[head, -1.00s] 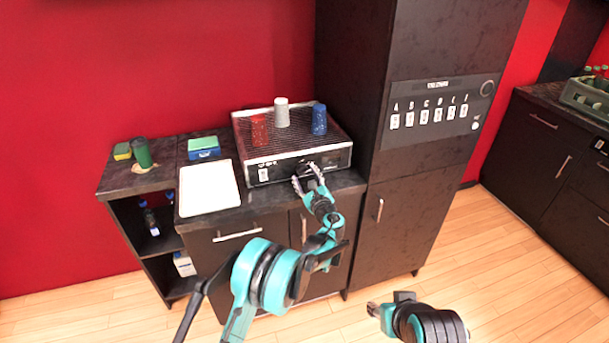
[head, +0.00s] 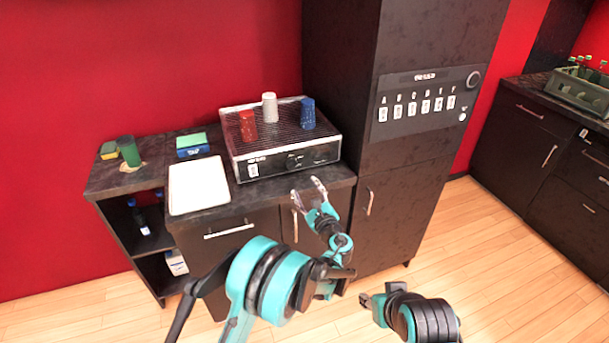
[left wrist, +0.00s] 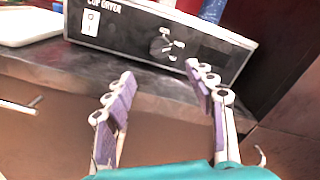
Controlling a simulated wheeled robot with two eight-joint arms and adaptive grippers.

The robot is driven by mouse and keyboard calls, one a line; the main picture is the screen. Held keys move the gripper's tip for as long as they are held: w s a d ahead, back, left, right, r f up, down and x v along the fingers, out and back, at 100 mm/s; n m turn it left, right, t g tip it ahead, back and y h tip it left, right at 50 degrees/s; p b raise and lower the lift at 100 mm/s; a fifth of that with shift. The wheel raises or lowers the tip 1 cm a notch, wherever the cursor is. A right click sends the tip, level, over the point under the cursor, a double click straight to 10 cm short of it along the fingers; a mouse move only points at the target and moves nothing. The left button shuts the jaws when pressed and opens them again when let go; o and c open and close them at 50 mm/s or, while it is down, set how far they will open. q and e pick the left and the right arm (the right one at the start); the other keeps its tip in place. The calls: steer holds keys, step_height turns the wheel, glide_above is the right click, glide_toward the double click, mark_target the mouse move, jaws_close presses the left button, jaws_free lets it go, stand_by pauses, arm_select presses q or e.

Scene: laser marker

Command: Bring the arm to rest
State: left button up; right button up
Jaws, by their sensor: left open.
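My left gripper (head: 309,190) is open and empty, in front of the counter edge and below the cup dryer (head: 285,160). In the left wrist view its two fingers (left wrist: 165,98) are spread apart, with nothing between them. The dryer's front panel with its knob (left wrist: 166,44) is beyond the fingertips, apart from them. My right arm (head: 415,315) shows at the bottom right of the head view. A small part of its end (head: 370,302) shows, but its jaw state is unclear.
Red (head: 247,126), white (head: 269,107) and blue (head: 308,114) cups stand on the dryer. A white tray (head: 198,186), a blue-green box (head: 192,145) and a green cup (head: 129,151) are to its left. A tall dark cabinet (head: 400,160) stands right. Open floor lies in front.

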arm_select(q)
steer(key=s+a+r+n+g, duration=0.35)
steer(key=s+a+n, duration=0.35)
steer(key=a, duration=0.3)
steer(key=s+a+r+n+g, duration=0.3)
steer(key=s+a+r+n, duration=0.3)
steer(key=a, duration=0.4)
steer(key=s+a+f+n+g+h, duration=0.1)
steer(key=s+n, duration=0.5)
steer(key=s, duration=0.7)
steer(key=s+a+f+n+g+h, duration=0.1)
steer(key=s+f+n+h, duration=0.3)
steer(key=s, duration=0.9)
steer(key=f+n+g, duration=0.1)
steer(key=n, duration=0.2)
steer(key=shift+f+h, duration=0.15)
steer(key=shift+h, duration=0.15)
steer(key=shift+s+g, duration=0.1)
steer(key=shift+g, duration=0.15)
